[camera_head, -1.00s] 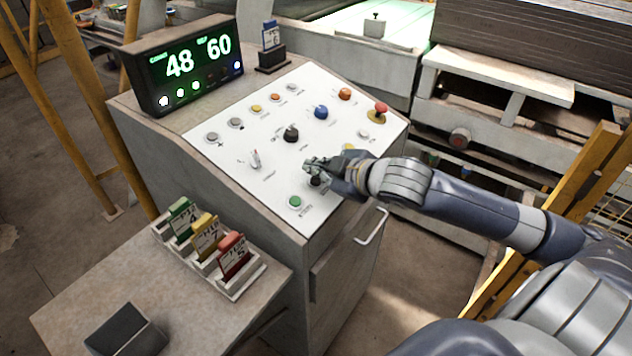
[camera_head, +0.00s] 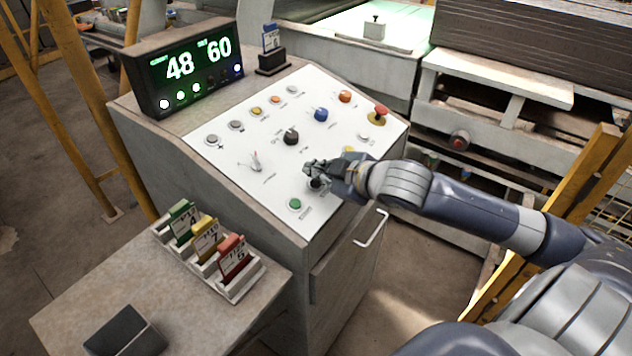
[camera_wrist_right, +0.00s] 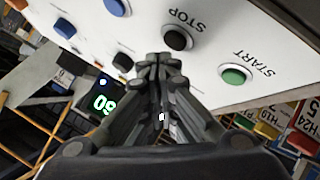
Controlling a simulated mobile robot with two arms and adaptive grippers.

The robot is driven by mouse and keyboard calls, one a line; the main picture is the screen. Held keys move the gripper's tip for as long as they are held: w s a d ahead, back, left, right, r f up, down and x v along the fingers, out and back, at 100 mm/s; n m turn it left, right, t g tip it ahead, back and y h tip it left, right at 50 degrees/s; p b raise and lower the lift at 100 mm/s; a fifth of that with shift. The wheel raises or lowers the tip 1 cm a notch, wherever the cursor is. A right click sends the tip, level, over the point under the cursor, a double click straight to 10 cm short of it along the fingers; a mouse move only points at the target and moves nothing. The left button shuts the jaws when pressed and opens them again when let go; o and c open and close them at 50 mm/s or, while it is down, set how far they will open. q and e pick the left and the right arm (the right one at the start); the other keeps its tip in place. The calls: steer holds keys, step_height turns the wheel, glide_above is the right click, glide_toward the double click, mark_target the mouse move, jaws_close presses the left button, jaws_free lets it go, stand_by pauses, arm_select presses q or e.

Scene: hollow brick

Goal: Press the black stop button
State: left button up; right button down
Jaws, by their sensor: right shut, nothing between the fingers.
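The black stop button (camera_wrist_right: 177,38) stands on the white panel in the right wrist view, under the printed word STOP. In the head view the stop button (camera_head: 316,184) shows just below my right fingertips, partly hidden by them. My right gripper (camera_head: 309,168) is shut and empty, over the front part of the panel. In the right wrist view the shut fingertips (camera_wrist_right: 156,58) appear just beside the button's lower left; I cannot tell whether they touch anything. My left gripper is not in view.
The green start button (camera_head: 295,204) sits next to the stop button. The sloped panel also holds a black knob (camera_head: 291,136), a blue knob (camera_head: 320,114) and a red mushroom button (camera_head: 380,110). A display (camera_head: 190,68) reads 48 and 60. A card rack (camera_head: 240,287) stands on the lower table.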

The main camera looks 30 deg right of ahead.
mark_target(323, 194)
steer(key=shift+f, duration=0.1)
steer(key=shift+w+f, duration=0.1)
steer(key=shift+f, duration=0.2)
steer(key=shift+w+a+f, duration=0.1)
steer(key=shift+f, duration=0.3)
stand_by(1.0)
steer(key=shift+s+r+p, duration=0.25)
steer(key=shift+r+p, duration=0.55)
steer(key=shift+p, duration=0.15)
steer(key=r+p, duration=0.3)
steer(key=s+r+p, duration=0.1)
steer(key=p, duration=0.1)
steer(key=shift+s+d+r, duration=0.1)
steer(key=shift+d+r, duration=0.25)
steer(key=shift+r, duration=0.05)
